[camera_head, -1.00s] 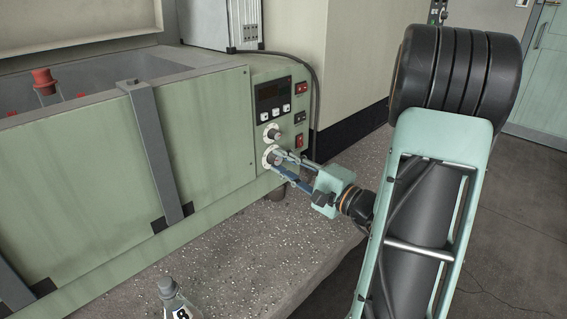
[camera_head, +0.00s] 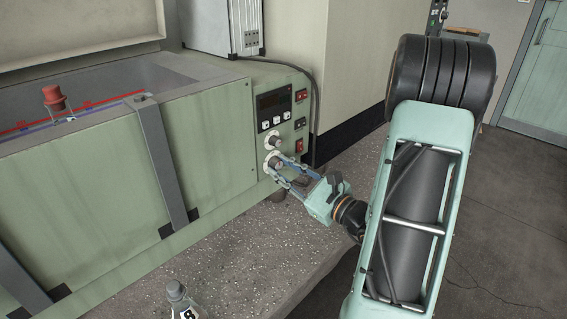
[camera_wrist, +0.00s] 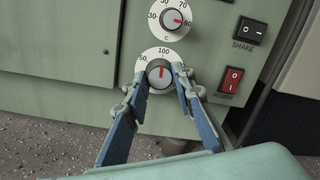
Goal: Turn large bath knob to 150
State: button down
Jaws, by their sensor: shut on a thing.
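The large bath knob (camera_wrist: 160,77) is the lower of two knobs on the green bath's control panel. It is a grey knob with a red mark on a white dial; 50 and 100 are legible. In the wrist view the red mark points up, close to 100. The dial's right side is partly hidden by a finger. In the head view the knob (camera_head: 272,159) is partly covered by the fingers. My gripper (camera_wrist: 164,86) is shut on the knob, one blue finger on each side. My gripper (camera_head: 281,170) also shows in the head view, reaching from the lower right.
A smaller-scale knob (camera_wrist: 174,19) sits just above, close to the fingertips. SHAKE (camera_wrist: 250,31) and POWER (camera_wrist: 230,80) switches lie to the right. A small labelled bottle (camera_head: 178,298) stands on the speckled bench (camera_head: 235,255). A cable (camera_head: 317,110) hangs along the panel's right edge.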

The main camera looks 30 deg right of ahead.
jog(key=m+p, duration=0.2)
jog(key=m, duration=0.2)
jog(key=shift+r+p, duration=0.2)
jog(key=shift+p, duration=0.2)
jog(key=m+p, duration=0.3)
jog(key=shift+a+m+h, duration=0.1)
jog(key=shift+m+h, duration=0.2)
jog(key=m+p, duration=0.3)
jog(key=shift+m+p, duration=1.15)
jog(key=shift+m, duration=0.05)
jog(key=shift+f, duration=0.15)
jog(key=c, duration=1.6)
grip_release()
